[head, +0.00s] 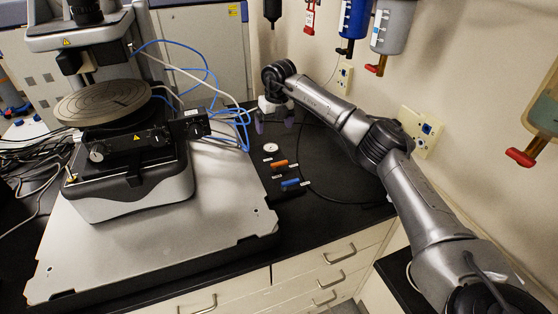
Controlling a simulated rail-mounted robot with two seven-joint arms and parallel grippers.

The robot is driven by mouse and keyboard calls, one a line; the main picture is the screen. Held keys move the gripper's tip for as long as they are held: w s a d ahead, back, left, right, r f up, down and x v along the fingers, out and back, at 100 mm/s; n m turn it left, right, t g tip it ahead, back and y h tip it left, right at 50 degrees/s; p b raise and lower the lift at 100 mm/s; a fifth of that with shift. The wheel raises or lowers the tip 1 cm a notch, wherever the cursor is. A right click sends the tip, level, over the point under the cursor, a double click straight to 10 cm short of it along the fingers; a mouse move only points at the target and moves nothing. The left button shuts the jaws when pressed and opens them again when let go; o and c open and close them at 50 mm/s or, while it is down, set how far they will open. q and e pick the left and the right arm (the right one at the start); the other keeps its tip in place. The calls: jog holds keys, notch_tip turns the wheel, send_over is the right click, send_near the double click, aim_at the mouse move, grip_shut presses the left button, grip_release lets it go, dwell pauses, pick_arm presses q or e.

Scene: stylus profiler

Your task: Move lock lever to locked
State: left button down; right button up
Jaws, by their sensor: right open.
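The stylus profiler (130,190) stands on a grey plate at the left, with a round stage (103,102) and a black front panel (135,143) with knobs. I cannot tell for sure which part is the lock lever. A small orange handle (279,164) and a small blue handle (290,183) sit with white labels on the black bench, right of the profiler. My right gripper (274,123) is open above the bench behind these handles, apart from them and pointing down. Nothing shows between its fingers. My left gripper is out of view.
A round white gauge (271,148) sits near the handles. Blue hoses (228,118) run behind the profiler, and a thin black cable curves over the bench. Filter bowls (393,25) and red-handled valves (522,157) hang on the wall. Bench right of the handles is mostly clear.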

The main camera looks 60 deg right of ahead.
aim_at(279, 163)
jog(key=shift+m+g, duration=0.4)
jog(key=shift+g, duration=0.3)
jog(key=f+b, duration=0.1)
jog(key=f, duration=0.3)
jog(key=s+f+b, duration=0.1)
jog(key=f, duration=0.4)
jog(key=s+f+b, duration=0.1)
jog(key=f, duration=0.4)
